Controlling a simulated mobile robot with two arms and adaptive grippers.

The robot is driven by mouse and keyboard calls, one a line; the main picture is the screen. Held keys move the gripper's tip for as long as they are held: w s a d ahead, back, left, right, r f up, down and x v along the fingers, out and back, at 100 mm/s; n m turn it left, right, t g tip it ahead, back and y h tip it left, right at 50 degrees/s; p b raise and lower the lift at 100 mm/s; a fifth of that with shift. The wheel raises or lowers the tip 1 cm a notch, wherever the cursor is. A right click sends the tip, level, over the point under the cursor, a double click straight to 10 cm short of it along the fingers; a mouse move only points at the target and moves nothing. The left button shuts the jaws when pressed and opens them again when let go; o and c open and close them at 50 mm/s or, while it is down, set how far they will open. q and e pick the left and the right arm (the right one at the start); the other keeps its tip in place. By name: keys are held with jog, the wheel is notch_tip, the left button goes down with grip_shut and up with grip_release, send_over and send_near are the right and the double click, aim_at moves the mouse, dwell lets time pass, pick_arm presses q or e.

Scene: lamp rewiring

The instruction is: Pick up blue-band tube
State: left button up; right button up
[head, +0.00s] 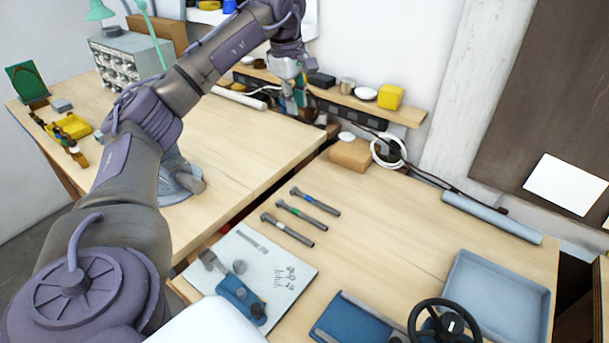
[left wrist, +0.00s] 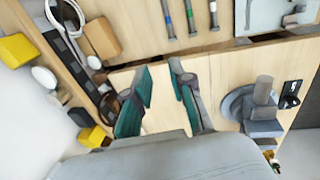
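The blue-band tube (head: 315,201) lies on the right wooden table, the farthest of three dark tubes in a row. It also shows at the top of the left wrist view (left wrist: 168,18). My right gripper is not in view.
A cardboard-coloured box (head: 350,154) and a white cable coil (head: 388,151) sit at the table's back. A shelf (head: 400,112) runs along the wall. A white mat (head: 205,282), a blue-grey tray (head: 500,300) and a black handwheel (head: 446,325) are nearer. Table right of the tubes is clear.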

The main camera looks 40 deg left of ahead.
pick_arm(q)
notch_tip(320, 180, down, 6)
jog(key=r+b, duration=0.1)
jog(key=b, duration=1.5)
send_near(305, 195)
jog(key=f, duration=0.3)
jog(key=shift+w+a, duration=0.15)
jog(key=shift+w, duration=0.15)
jog(key=f, duration=0.3)
jog(key=w+f, duration=0.1)
jog(key=f, duration=0.1)
jog(key=shift+f, duration=0.35)
jog(key=shift+r, duration=0.1)
grip_shut()
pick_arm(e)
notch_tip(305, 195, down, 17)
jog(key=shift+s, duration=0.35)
